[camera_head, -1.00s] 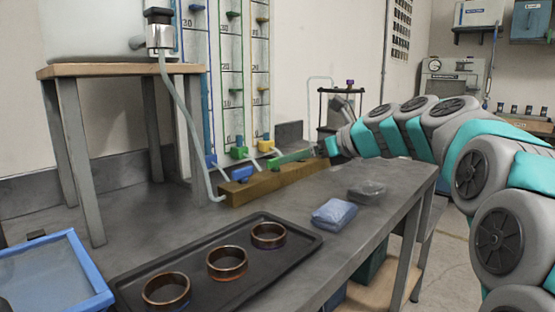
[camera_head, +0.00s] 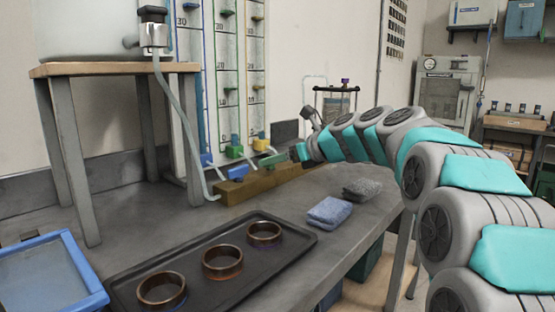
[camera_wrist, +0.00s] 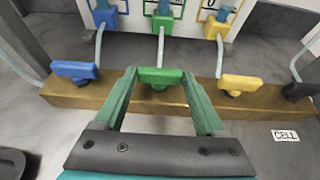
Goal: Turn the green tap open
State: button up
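The green tap (camera_wrist: 160,76) sits on a wooden block (camera_wrist: 112,95) between a blue tap (camera_wrist: 75,71) and a yellow tap (camera_wrist: 238,84). Its handle lies crosswise, along the block. My gripper (camera_wrist: 160,74) is open, with one green finger at each end of the green handle. Whether the fingers touch it I cannot tell. In the head view, my gripper (camera_head: 297,152) is at the block's far part, and the fingers and green tap are hard to tell apart there. The blue tap (camera_head: 238,172) shows clearly; the yellow tap is hidden.
A black tray (camera_head: 190,285) with copper rings lies in front. A blue cloth (camera_head: 330,212) and a grey pad (camera_head: 362,188) lie on the bench. A wooden stand (camera_head: 115,68) is at left. Tubes rise behind the taps to the gauge board (camera_head: 228,75).

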jog(key=c, duration=0.8)
jog(key=shift+w+n+g, duration=0.1)
jog(key=shift+n+g, duration=0.2)
jog(key=shift+g, duration=0.1)
jog(key=shift+w+d+n+g+y, duration=0.15)
jog(key=shift+n+g+y, duration=0.3)
jog(key=shift+n+g, duration=0.25)
jog(key=shift+w+d+n+g+y, duration=0.1)
jog(key=shift+n+g+y, duration=0.35)
jog(key=shift+n+g, duration=0.25)
jog(key=shift+f+n+g, duration=0.1)
jog(key=shift+n+g, duration=0.2)
jog(key=shift+w+n+g+y, duration=0.25)
jog(key=shift+n+g+y, duration=0.15)
jog(key=shift+n+g, duration=0.55)
jog(key=shift+g, duration=0.25)
jog(key=o, duration=1.3)
